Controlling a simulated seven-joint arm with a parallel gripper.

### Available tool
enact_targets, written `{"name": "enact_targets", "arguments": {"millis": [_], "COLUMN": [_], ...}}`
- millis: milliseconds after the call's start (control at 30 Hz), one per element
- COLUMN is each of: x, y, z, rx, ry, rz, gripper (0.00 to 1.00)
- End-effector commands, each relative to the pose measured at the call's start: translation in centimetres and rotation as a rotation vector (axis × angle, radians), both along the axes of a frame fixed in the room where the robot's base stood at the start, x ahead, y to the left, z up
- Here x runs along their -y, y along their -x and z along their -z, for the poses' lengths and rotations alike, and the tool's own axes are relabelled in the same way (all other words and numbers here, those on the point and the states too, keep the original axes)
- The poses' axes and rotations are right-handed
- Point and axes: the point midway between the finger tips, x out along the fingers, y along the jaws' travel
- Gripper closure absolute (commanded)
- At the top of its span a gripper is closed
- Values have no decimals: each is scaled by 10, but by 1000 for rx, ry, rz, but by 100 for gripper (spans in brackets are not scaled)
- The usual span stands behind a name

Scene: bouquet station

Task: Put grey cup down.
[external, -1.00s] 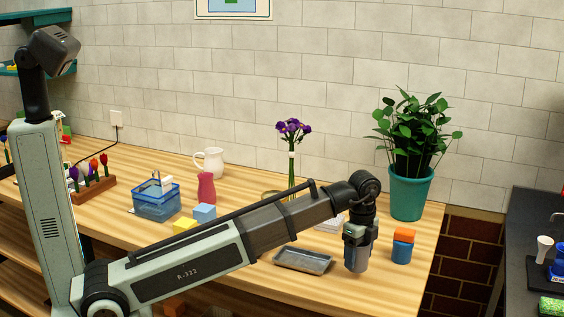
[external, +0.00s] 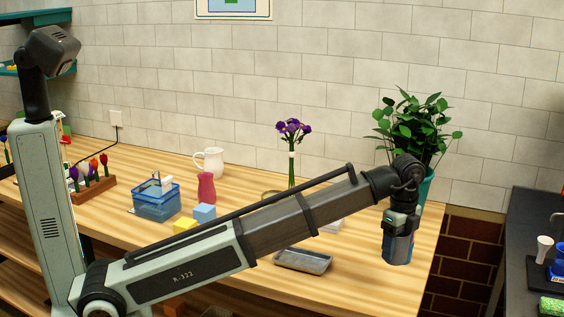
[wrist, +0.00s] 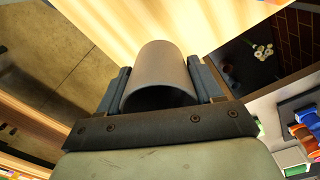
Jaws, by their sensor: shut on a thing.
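The grey cup (external: 397,250) is held below my gripper (external: 401,225) near the right end of the wooden table in the external view. In the wrist view the cup (wrist: 160,62) sits between the two fingers of my gripper (wrist: 160,82), which press on its sides. The cup's mouth faces the wrist camera, and the cup looks about upright in the external view. I cannot tell whether its base touches the table.
A grey tray (external: 302,261) lies left of the cup. A teal plant pot (external: 424,190) stands behind it. The table's right edge is close by. Bare wood (external: 350,285) shows in front of the tray and cup. Purple flowers (external: 293,131) stand farther back.

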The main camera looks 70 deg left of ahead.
Motion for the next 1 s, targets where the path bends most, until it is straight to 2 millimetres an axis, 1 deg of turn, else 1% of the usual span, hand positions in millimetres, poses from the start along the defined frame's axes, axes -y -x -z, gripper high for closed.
{"name": "enact_targets", "arguments": {"millis": [33, 67, 167, 267, 567, 767, 1000], "x": [0, 0, -1, -1, -1, -1, -1], "y": [-11, -12, -10, -9, -9, -10, -9], "z": [-3, -4, 0, 7, 53, 66, 93], "rx": [5, 10, 15, 14, 14, 16, 15], "ry": [0, 0, 2, 0, 0, 1, 1], "rz": [-26, -44, -79, -91, -92, -91, -91], "gripper": [69, 69, 69, 69, 69, 69, 69]}}
